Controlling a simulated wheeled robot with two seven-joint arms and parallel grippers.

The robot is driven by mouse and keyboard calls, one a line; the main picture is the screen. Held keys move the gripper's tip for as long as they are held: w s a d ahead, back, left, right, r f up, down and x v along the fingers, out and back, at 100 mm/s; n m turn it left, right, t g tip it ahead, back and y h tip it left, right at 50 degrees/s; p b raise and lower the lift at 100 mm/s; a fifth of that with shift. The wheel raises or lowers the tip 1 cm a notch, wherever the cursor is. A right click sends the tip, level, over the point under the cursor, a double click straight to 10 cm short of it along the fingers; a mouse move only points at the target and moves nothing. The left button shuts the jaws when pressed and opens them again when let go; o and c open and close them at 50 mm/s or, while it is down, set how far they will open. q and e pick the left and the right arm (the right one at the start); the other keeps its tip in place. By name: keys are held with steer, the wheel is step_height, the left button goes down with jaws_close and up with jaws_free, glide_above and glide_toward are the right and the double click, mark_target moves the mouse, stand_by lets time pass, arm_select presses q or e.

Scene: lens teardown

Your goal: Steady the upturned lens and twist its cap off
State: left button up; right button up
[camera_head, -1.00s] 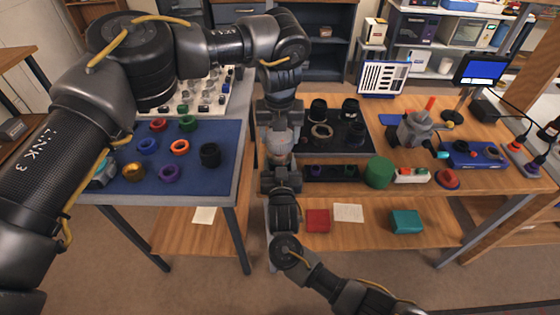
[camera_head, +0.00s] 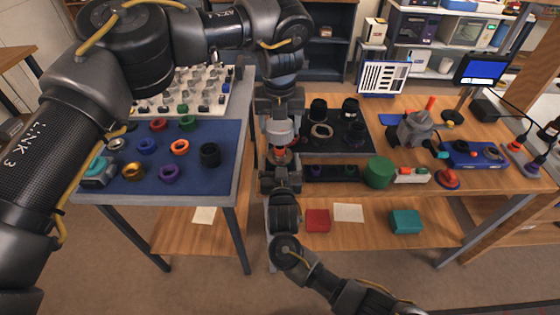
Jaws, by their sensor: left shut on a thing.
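My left gripper (camera_head: 281,148) reaches down from above, at the left end of the wooden bench. It is shut on a small lens part that is mostly hidden by the jaws. A reddish-brown bit of the lens (camera_head: 282,157) shows just below a pale grey rounded piece (camera_head: 280,130). I cannot tell the cap from the lens body here, or whether they are apart. My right gripper (camera_head: 281,175) comes up from below and sits close under the lens. Its fingers are dark and overlap the view of the lens, so its opening is unclear.
The blue mat (camera_head: 225,175) on the left table carries several coloured rings and a teal-topped box (camera_head: 97,172). A dark tray (camera_head: 340,143) with lens parts lies right of the grippers. A green cylinder (camera_head: 379,172) and a grey machine (camera_head: 415,130) stand farther right.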

arm_select(q)
steer(key=shift+r, duration=0.1)
steer(key=shift+r+p, duration=0.6)
steer(key=shift+p, duration=0.15)
arm_select(e)
steer(key=shift+s+r, duration=0.25)
steer(key=shift+s, duration=0.3)
arm_select(q)
steer(key=shift+r+p, duration=0.6)
steer(key=shift+r, duration=0.05)
arm_select(e)
steer(key=shift+s+d+r, duration=0.1)
steer(key=shift+s+r, duration=0.1)
steer(key=shift+s, duration=0.6)
arm_select(q)
step_height(320, 180, up, 4)
steer(key=p, duration=0.3)
steer(key=shift+f+p, duration=0.15)
steer(key=shift+p, duration=0.2)
steer(key=shift+r+p, duration=0.45)
arm_select(e)
steer(key=s+r, duration=0.1)
steer(key=s, duration=0.5)
steer(key=shift+s+d, duration=0.15)
steer(key=shift+s, duration=0.05)
